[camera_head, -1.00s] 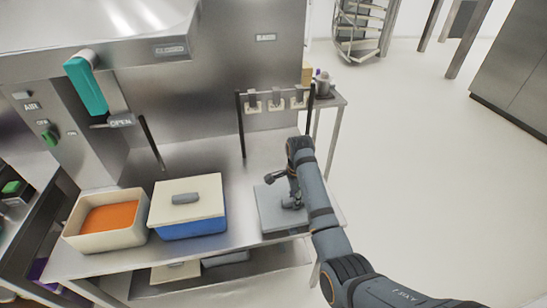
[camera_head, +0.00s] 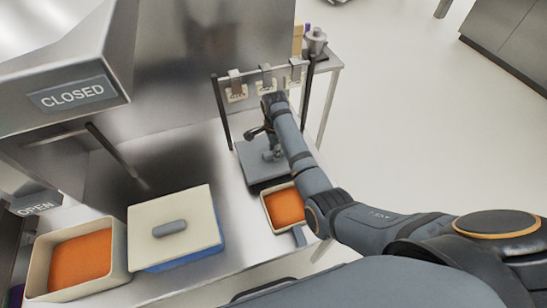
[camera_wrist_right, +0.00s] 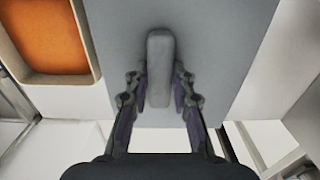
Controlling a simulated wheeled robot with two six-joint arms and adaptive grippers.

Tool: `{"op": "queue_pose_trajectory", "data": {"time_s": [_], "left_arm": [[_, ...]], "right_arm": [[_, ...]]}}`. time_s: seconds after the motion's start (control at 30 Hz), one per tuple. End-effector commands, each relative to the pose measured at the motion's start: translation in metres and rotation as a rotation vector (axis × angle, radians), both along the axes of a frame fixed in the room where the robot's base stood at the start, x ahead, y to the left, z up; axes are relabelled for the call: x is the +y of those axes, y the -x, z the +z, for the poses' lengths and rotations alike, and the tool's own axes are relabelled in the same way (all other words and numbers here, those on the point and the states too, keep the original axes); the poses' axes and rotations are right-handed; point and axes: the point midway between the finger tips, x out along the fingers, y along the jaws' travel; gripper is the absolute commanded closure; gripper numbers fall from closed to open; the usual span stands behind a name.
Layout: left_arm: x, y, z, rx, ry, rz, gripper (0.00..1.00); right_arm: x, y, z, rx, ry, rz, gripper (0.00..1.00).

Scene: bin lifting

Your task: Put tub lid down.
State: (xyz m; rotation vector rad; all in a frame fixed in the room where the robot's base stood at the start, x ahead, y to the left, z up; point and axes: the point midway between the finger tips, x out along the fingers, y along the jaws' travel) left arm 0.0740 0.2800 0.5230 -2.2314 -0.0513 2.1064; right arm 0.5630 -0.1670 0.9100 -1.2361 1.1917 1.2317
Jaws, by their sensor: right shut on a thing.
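The grey tub lid (camera_head: 255,172) is a flat rectangular plate with a bar handle (camera_wrist_right: 160,65). My right gripper (camera_head: 268,143) is at the handle. In the right wrist view, the right gripper's (camera_wrist_right: 161,92) fingers stand on both sides of the handle, shut on it. The lid looks level, just behind a small open tub (camera_head: 268,212) with orange contents. This tub also shows at the upper left of the right wrist view (camera_wrist_right: 92,76). I cannot tell whether the lid touches the counter. My left gripper is out of view.
On the steel counter (camera_head: 243,248) to the left stand an open cream tub (camera_head: 122,254) with orange contents and a blue tub (camera_head: 196,255) under a cream lid (camera_head: 150,212). Hanging tags on a rack (camera_head: 266,76) stand close behind my right gripper. Free floor lies at right.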

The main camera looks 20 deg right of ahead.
Motion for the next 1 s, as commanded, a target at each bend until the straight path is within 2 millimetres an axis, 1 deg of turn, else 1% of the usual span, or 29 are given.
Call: {"op": "queue_pose_trajectory", "data": {"time_s": [0.1, 0.2, 0.27, 0.3, 0.4, 0.47, 0.6, 0.67, 0.8, 0.83, 1.0], "left_arm": [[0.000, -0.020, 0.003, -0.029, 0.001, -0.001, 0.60], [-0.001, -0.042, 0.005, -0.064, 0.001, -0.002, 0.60], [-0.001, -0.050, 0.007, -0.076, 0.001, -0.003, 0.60], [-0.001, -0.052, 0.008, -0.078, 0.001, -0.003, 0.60], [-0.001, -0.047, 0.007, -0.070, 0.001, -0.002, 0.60], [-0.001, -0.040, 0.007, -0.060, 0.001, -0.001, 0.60], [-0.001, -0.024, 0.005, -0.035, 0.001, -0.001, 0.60], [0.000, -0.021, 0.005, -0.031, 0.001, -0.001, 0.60], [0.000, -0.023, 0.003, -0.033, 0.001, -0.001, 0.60], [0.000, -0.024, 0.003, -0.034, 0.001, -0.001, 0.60], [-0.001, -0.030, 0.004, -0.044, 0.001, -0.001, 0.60]], "right_arm": [[0.000, -0.001, -0.010, -0.002, 0.000, 0.000, 1.00], [0.000, -0.001, -0.013, -0.001, 0.000, 0.000, 1.00], [0.000, 0.000, -0.021, 0.001, 0.000, 0.000, 1.00], [-0.001, 0.001, -0.028, 0.002, 0.000, 0.000, 1.00], [-0.001, 0.000, -0.045, 0.001, 0.000, 0.000, 1.00], [-0.001, -0.001, -0.050, -0.001, 0.000, 0.000, 1.00], [0.000, -0.001, -0.052, -0.003, 0.000, 0.000, 1.00], [0.000, -0.001, -0.052, -0.003, 0.000, 0.000, 1.00], [0.000, -0.001, -0.055, -0.002, 0.000, 0.000, 1.00], [0.000, 0.000, -0.055, -0.001, 0.000, 0.000, 0.75], [0.000, 0.000, -0.055, -0.001, 0.000, 0.000, 0.53]]}}
